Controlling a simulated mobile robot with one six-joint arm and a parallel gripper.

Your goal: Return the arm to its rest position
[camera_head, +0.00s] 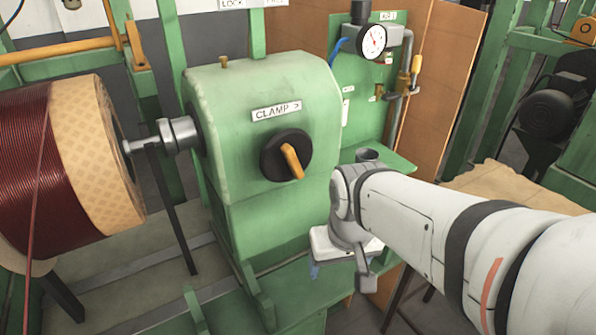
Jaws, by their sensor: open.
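My white arm reaches in from the right edge of the camera_head view. My gripper (341,272) is at its end, pointing down, right of the green clamp housing (265,95) and in front of the green panel. The gripper is open, and I see nothing held in it. One grey finger shows clearly; the other side is small and hard to make out. I cannot tell how far the gripper is from the green surface below it.
A coil of dark red wire (45,160) sits at the left by a metal spindle (170,135). The housing carries a black knob with an orange handle (290,158). A pressure gauge (372,41) and pipes stand behind my arm. A tan sheet (500,183) lies beyond it.

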